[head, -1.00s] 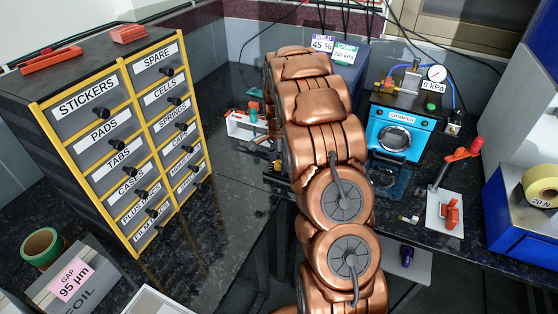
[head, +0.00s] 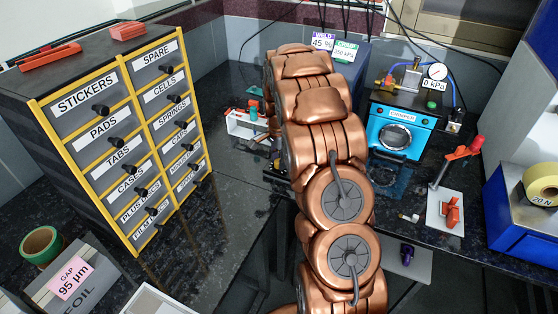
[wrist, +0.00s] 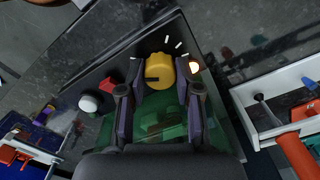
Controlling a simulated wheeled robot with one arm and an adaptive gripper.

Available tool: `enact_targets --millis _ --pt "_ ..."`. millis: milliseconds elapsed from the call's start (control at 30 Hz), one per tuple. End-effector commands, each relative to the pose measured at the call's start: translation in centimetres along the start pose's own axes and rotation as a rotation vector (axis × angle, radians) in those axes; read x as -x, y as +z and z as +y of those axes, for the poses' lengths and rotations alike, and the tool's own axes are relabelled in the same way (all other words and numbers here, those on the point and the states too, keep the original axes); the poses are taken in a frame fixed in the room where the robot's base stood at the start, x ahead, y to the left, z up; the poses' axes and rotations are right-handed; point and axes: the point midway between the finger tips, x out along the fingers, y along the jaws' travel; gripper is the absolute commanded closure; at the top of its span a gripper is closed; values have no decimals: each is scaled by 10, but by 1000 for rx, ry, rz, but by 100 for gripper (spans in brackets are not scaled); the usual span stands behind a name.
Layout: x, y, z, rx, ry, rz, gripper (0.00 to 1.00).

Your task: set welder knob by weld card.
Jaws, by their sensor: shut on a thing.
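The weld card (head: 322,43), reading "WELD 45 %", stands at the back of the bench in the head view, beside a green-headed card (head: 344,54). In the wrist view the yellow welder knob (wrist: 158,72) has a dark pointer mark on its left side, and white tick marks lie beyond it. My gripper (wrist: 160,80) has a finger on each side of the knob and is shut on it. In the head view my copper arm hides the knob and the gripper.
In the head view the blue crimper (head: 402,130) stands right of my arm, and a labelled drawer cabinet (head: 120,130) stands left.

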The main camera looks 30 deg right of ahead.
Motion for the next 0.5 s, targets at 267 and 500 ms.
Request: enact_targets --millis 267,500 --pt "-4 1 0 164 0 0 100" --pt "-3 0 -1 386 -4 3 100"
